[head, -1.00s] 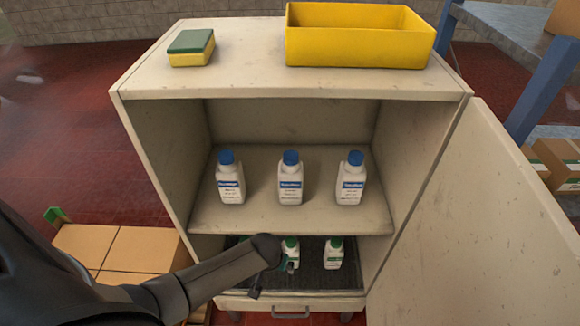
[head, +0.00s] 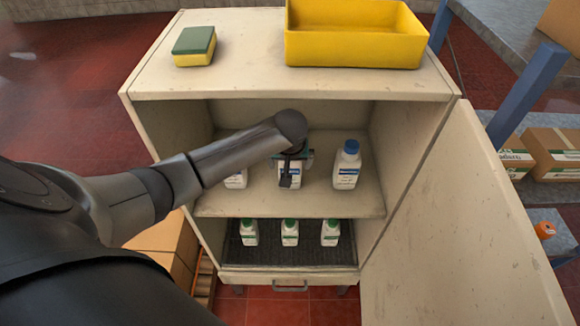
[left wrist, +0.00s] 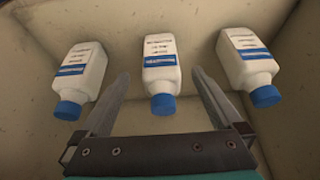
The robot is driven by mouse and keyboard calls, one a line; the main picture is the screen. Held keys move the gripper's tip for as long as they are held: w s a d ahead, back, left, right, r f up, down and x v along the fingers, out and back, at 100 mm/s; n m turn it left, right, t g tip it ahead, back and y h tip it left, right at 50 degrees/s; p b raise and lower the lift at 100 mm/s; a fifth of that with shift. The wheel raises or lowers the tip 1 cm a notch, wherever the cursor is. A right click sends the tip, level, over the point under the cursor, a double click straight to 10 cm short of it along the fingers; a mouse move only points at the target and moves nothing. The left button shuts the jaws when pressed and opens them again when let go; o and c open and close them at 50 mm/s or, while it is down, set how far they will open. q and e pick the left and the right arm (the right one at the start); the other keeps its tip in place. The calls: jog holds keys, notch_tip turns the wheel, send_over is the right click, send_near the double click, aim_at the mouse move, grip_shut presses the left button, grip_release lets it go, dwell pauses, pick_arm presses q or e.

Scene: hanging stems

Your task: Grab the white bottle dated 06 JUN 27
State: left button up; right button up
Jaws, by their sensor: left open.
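Three white bottles with blue caps and blue-banded labels stand on the upper shelf: a left one (head: 236,179), a middle one (head: 290,178) and a right one (head: 346,165). Their printed dates are too small to read. My left gripper (head: 290,160) is at the middle bottle, hiding its cap and part of its label. In the left wrist view the open fingers (left wrist: 161,73) point at the middle bottle (left wrist: 160,60), with its cap between them. The outer bottles (left wrist: 80,75) and (left wrist: 247,58) are outside the fingers. My right gripper is not in view.
Several white bottles with green caps (head: 290,233) stand on the dark mat of the lower shelf. The cabinet top (head: 240,80) holds a sponge (head: 194,46) and a yellow bin (head: 352,46). The open door (head: 465,210) stands at the right. Cardboard boxes (head: 165,240) are at left.

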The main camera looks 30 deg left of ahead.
aim_at(295, 166)
pick_arm(q)
jog(key=shift+w+a, duration=0.45)
jog(key=shift+w, duration=0.3)
jog(key=shift+w+a, duration=0.5)
jog(key=shift+w, duration=0.3)
jog(key=shift+w+a, duration=0.45)
jog(key=shift+w, duration=0.3)
jog(key=shift+b+x, duration=0.85)
jog(key=shift+x, duration=1.7)
jog(key=shift+c, duration=0.2)
grip_shut()
jog(key=shift+r, duration=0.1)
